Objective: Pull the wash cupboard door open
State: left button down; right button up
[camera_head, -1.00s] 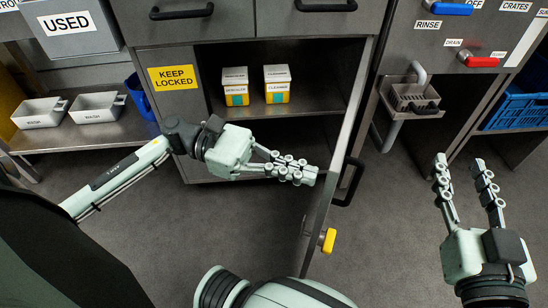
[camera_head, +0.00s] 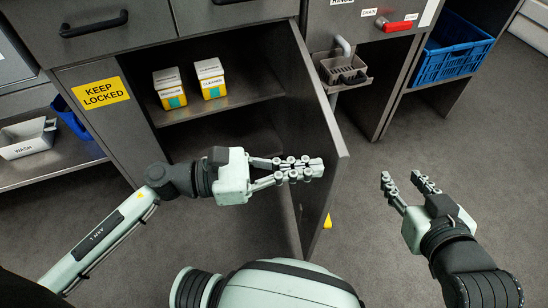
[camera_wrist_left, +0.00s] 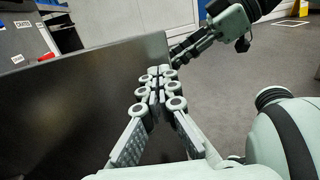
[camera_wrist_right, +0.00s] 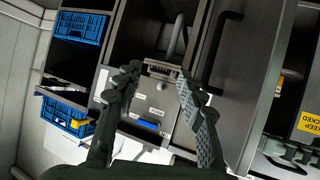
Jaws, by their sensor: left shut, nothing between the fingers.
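The cupboard door (camera_head: 309,140) stands swung well out from the cupboard in the head view, with the shelf inside showing. My left gripper (camera_head: 318,167) is shut and empty, on the inner side of the door near its free edge; whether it touches is unclear. The door is a dark panel in the left wrist view (camera_wrist_left: 70,100). My right gripper (camera_head: 402,178) is open and empty, to the right of the door and apart from it. In the right wrist view the door's outer face (camera_wrist_right: 243,80) carries a black bar handle (camera_wrist_right: 219,50).
Inside the cupboard stand two yellow-and-white boxes (camera_head: 170,88) (camera_head: 210,79). A yellow KEEP LOCKED sign (camera_head: 99,92) is on the left panel. A yellow piece (camera_head: 327,221) shows at the door's lower edge. A blue crate (camera_head: 453,50) sits at right.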

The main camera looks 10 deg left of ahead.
pick_arm(q)
jog(key=d, duration=0.2)
jog(key=t, duration=0.1)
jog(key=shift+w+d+r+n+y+p, duration=0.15)
jog(key=shift+w+d+n+y+p, duration=0.15)
jog(key=shift+d+n, duration=0.1)
pick_arm(e)
jog(key=s+d+f+g, duration=0.1)
jog(key=s+d+f+g+h, duration=0.1)
jog(key=d+f, duration=0.1)
jog(key=shift+s+d+f+h, duration=0.15)
jog(key=shift+s+f+h, duration=0.15)
jog(key=shift+s, duration=0.05)
pick_arm(q)
jog(key=v, duration=1.2)
